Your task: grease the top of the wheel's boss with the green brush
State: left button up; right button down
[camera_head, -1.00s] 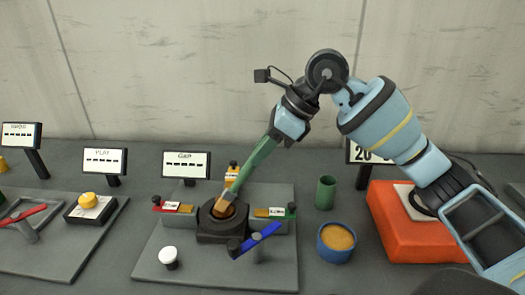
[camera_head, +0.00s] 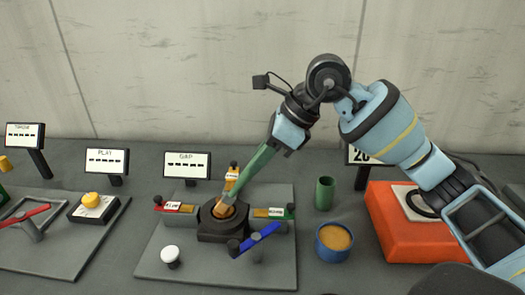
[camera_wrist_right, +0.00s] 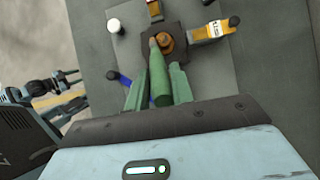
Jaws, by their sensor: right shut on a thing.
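My right gripper (camera_head: 279,139) is shut on the green brush (camera_head: 256,167), which leans down to the left. The brush's tan head (camera_head: 226,207) is over the middle of the dark block (camera_head: 221,231) on the grey plate. In the right wrist view the green handle (camera_wrist_right: 158,68) lies between the fingers and points at a round orange-brown boss (camera_wrist_right: 165,43). The brush head and boss overlap in the head view, so I cannot tell whether they touch.
A blue pot of tan grease (camera_head: 334,242) and a green cup (camera_head: 325,192) stand right of the plate (camera_head: 180,273). An orange box (camera_head: 393,235) is farther right. A blue lever (camera_head: 259,238) and a white knob (camera_head: 170,254) stand near the block.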

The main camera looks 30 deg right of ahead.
pick_arm(q)
jog(key=shift+w+r+p, duration=0.3)
jog(key=shift+r, duration=0.1)
pick_arm(e)
jog(key=shift+s+a+r, duration=0.1)
jog(key=shift+s+a, duration=0.55)
jog(key=shift+s, duration=0.35)
pick_arm(q)
jog(key=shift+r, duration=0.1)
pick_arm(e)
jog(key=shift+r, duration=0.1)
pick_arm(q)
jog(key=w+r+t+p, duration=0.1)
jog(key=w+r+p, duration=0.2)
jog(key=r, duration=0.2)
jog(key=shift+w, duration=0.35)
pick_arm(e)
jog(key=shift+r, duration=2.9)
pick_arm(q)
jog(key=shift+r, duration=0.1)
